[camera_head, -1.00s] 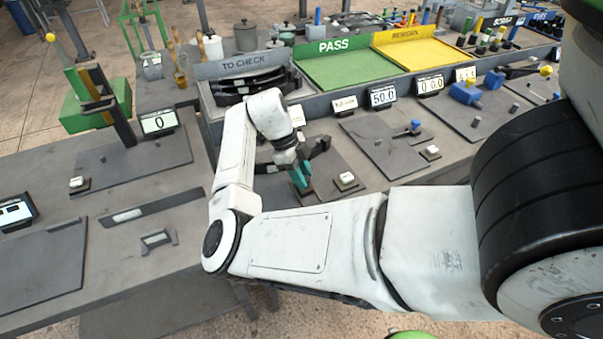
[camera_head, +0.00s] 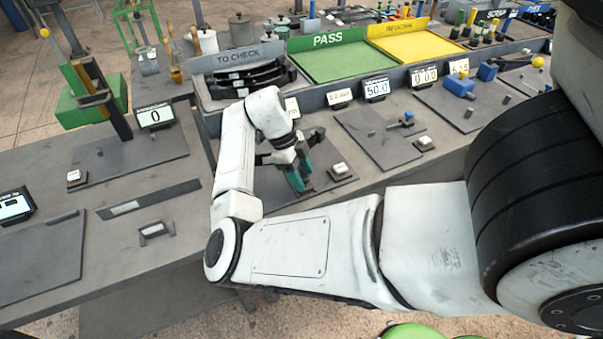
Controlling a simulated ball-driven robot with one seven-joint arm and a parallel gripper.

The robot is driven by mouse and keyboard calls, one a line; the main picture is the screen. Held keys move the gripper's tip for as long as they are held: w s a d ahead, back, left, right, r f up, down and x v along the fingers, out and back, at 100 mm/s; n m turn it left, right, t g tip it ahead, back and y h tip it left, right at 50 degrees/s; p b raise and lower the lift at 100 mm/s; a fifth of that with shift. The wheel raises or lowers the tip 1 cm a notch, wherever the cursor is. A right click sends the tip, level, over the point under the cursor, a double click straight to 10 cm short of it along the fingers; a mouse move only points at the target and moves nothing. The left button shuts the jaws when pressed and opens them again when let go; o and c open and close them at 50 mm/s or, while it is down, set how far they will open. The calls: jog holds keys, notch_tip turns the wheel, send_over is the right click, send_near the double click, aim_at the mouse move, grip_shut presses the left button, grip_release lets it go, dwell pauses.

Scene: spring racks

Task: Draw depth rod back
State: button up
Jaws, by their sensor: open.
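My gripper (camera_head: 300,176), with teal fingers, is open and low over a dark grey fixture plate (camera_head: 342,190) on the bench. No object shows between the fingers. A dark part of that fixture (camera_head: 314,137) stands just behind and right of the fingers, and my arm and gripper hide much of the rest. A small rod with a blue knob (camera_head: 407,118) sits on another grey plate (camera_head: 366,127) to the right, apart from my gripper. I cannot tell for sure which part is the depth rod.
A white button (camera_head: 339,170) sits right of my gripper. A display reading 50.0 (camera_head: 376,90) and a small sign (camera_head: 339,98) stand behind. The TO CHECK rack (camera_head: 237,57), green PASS tray (camera_head: 345,65) and yellow tray (camera_head: 424,52) line the back.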

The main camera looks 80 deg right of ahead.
jog(key=b+v, duration=0.1)
jog(key=v, duration=0.9)
jog(key=shift+r+b, duration=0.35)
jog(key=shift+w, duration=0.1)
jog(key=w+a+f+n+t+h, duration=0.1)
jog(key=a+f+n+t+h, duration=0.1)
jog(key=n, duration=0.5)
jog(key=w+a+f+n+t+h, duration=0.1)
jog(key=a+f+n+t+h, duration=0.1)
jog(key=n, duration=0.6)
jog(key=w+a+f+n+t+h, duration=0.1)
jog(key=a+f+n+t+h, duration=0.1)
jog(key=n, duration=0.6)
jog(key=shift+w+a+f+t, duration=0.3)
jog(key=shift+a+f+t, duration=0.1)
jog(key=shift+a+f, duration=0.35)
jog(key=s+a+f+n+t+y, duration=0.2)
jog(key=a+f+n+y, duration=0.1)
jog(key=a+n, duration=0.55)
jog(key=s+a+f+n+t+y, duration=0.15)
jog(key=a+n, duration=0.35)
jog(key=a, duration=0.7)
jog(key=s+f+g, duration=0.4)
jog(key=s+f, duration=0.3)
jog(key=s, duration=0.3)
jog(key=shift+d+g+y, duration=0.25)
jog(key=shift+g+y, duration=0.1)
jog(key=shift+y, duration=0.1)
